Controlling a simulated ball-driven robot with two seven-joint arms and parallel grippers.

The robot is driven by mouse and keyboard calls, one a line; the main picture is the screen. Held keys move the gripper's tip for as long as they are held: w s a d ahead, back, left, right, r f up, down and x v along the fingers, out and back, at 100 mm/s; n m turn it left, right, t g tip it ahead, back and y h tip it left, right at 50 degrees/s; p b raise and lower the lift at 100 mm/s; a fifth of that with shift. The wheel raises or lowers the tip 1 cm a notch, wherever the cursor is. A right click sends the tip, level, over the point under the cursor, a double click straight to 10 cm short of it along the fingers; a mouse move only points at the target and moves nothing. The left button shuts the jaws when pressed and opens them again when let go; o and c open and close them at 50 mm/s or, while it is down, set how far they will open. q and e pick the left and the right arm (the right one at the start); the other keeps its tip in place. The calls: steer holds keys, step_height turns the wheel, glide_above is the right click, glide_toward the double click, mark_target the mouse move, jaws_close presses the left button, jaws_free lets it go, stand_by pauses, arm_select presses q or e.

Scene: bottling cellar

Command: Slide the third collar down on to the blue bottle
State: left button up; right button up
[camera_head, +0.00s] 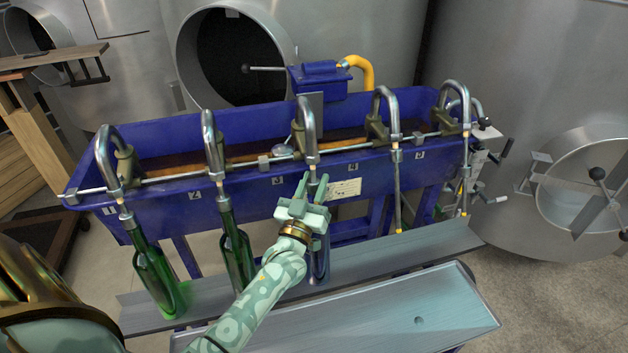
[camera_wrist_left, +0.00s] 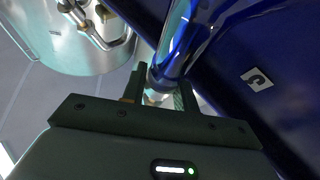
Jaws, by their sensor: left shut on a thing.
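My left gripper (camera_head: 315,190) is shut at the third spout (camera_head: 308,135), just below its outlet. In the left wrist view its fingers (camera_wrist_left: 163,92) close around the third collar, which is mostly hidden between them. The blue bottle (camera_head: 319,266) stands under the third spout, largely covered by my gripper and wrist. A shiny blue glassy shape, apparently this bottle (camera_wrist_left: 190,40), runs up from the fingers in the left wrist view. I cannot tell whether the collar touches the bottle's mouth. My right gripper is not in view.
Green bottles stand under the first spout (camera_head: 153,265) and second spout (camera_head: 236,255). The fourth and fifth spouts have no bottle below. The blue trough (camera_head: 225,192) lies close behind my gripper. A grey tray (camera_head: 350,318) lies in front, empty.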

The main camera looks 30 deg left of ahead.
arm_select(q)
steer(key=o, duration=0.4)
steer(key=shift+c, duration=0.2)
steer(key=v, duration=1.6)
steer(key=shift+s, duration=0.15)
steer(key=shift+d+f, duration=0.1)
